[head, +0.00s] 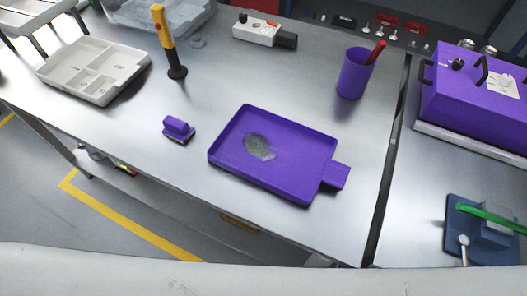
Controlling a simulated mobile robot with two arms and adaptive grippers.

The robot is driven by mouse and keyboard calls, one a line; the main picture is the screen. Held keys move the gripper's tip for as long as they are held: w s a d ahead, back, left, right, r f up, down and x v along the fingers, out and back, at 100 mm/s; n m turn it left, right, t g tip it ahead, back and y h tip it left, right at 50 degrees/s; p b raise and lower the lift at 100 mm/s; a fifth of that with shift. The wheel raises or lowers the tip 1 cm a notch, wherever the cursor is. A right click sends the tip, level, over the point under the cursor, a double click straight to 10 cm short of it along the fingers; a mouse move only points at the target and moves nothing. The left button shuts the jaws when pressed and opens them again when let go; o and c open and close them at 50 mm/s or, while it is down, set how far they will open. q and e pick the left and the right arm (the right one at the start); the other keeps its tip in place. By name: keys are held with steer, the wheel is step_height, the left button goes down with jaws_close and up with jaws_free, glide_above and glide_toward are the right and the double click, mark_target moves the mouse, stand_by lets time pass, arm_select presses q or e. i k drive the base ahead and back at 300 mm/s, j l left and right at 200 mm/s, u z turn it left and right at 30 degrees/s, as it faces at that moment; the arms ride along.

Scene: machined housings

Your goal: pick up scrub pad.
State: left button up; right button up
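A small purple block with a raised grip and a dark underside, which looks like the scrub pad (178,130), sits on the metal bench to the left of the purple tray (222,162). It stands apart from the tray, near the bench's front edge. A grey-green smudge or patch (259,147) shows on the tray floor; I cannot tell what it is. Neither of my grippers is in view.
A purple cup (354,74) holds a red item. A yellow-and-black tool (169,42) stands upright. A white compartment tray (92,71) lies left, a white switch box (264,31) at the back. A purple machine (478,98) stands right.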

mark_target(179, 130)
steer(key=k+j+z, duration=0.1)
steer(key=j+z, duration=0.15)
steer(key=k+j+z, duration=0.25)
steer(key=j, duration=0.15)
steer(key=k+j+z, duration=0.1)
steer(key=j+z, duration=0.15)
